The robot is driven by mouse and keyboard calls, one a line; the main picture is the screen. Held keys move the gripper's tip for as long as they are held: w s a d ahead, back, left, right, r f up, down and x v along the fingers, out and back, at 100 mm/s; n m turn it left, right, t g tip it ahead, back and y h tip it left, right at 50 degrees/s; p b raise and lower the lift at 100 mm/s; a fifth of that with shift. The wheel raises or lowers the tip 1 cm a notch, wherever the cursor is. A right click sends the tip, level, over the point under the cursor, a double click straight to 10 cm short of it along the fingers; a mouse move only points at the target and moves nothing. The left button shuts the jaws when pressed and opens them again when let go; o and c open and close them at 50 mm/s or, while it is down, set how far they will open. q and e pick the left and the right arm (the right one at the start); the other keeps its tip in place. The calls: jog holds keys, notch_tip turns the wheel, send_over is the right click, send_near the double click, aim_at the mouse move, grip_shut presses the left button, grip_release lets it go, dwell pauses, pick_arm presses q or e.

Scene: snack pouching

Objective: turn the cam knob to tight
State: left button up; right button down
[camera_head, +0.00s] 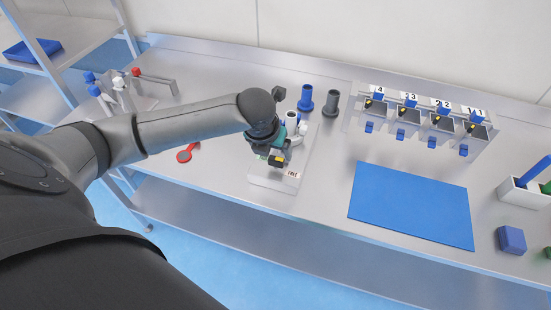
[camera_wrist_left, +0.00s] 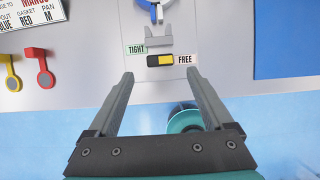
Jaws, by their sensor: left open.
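The cam knob (camera_wrist_left: 160,60) is a short black bar with a yellow part on its right half. In the left wrist view it lies crosswise between the green TIGHT label (camera_wrist_left: 136,49) on its left and the white FREE label (camera_wrist_left: 185,59) on its right, its yellow end towards FREE. My left gripper (camera_wrist_left: 160,74) is open, its fingertips apart on either side and just short of the knob, with nothing between them. In the head view the left gripper (camera_head: 272,154) is over the light fixture plate (camera_head: 268,184), partly hiding the knob. My right gripper is not in view.
A grey bracket (camera_wrist_left: 155,39) stands just beyond the knob. A red-headed tool (camera_head: 185,155) lies left of the plate. A blue mat (camera_head: 412,203) lies to the right. Blue and dark cylinders (camera_head: 306,98) stand behind. The numbered dispensers (camera_head: 425,120) stand at the back right.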

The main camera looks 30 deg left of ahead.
aim_at(276, 159)
pick_arm(q)
jog(key=shift+b+x, duration=0.35)
jog(key=shift+x, duration=2.85)
jog(key=shift+r, duration=0.1)
grip_shut()
